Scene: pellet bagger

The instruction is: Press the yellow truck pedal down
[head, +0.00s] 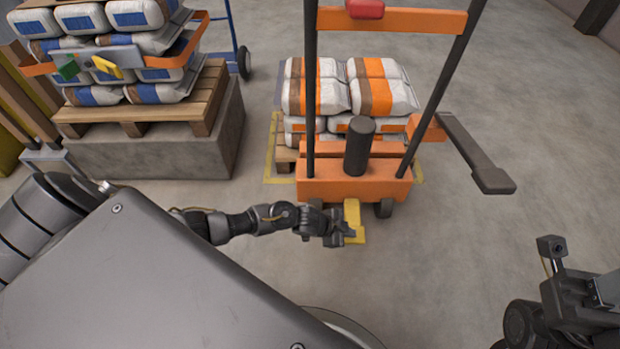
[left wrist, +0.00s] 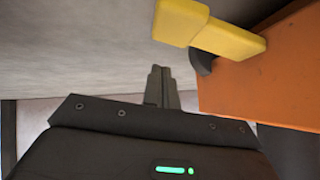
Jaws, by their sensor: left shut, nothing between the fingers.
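The yellow pedal (head: 352,214) sticks out low from the front of the orange truck (head: 350,182) in the head view. It also shows at the top of the left wrist view (left wrist: 205,30), joined to the orange body (left wrist: 262,85). My left gripper (head: 345,232) is shut and empty. In the head view it overlaps the pedal's left side; in the left wrist view its fingers (left wrist: 160,82) point to the left of the pedal with a visible gap. My right arm shows at the lower right of the head view, with its fingertips not clear.
Bags with orange stripes (head: 350,88) lie on a pallet behind the truck's mast. A dark lever (head: 475,152) juts out at the truck's right. Bags with blue marks (head: 130,50) sit on a wooden pallet (head: 150,110) on a concrete block (head: 150,155) at left. Floor at right is clear.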

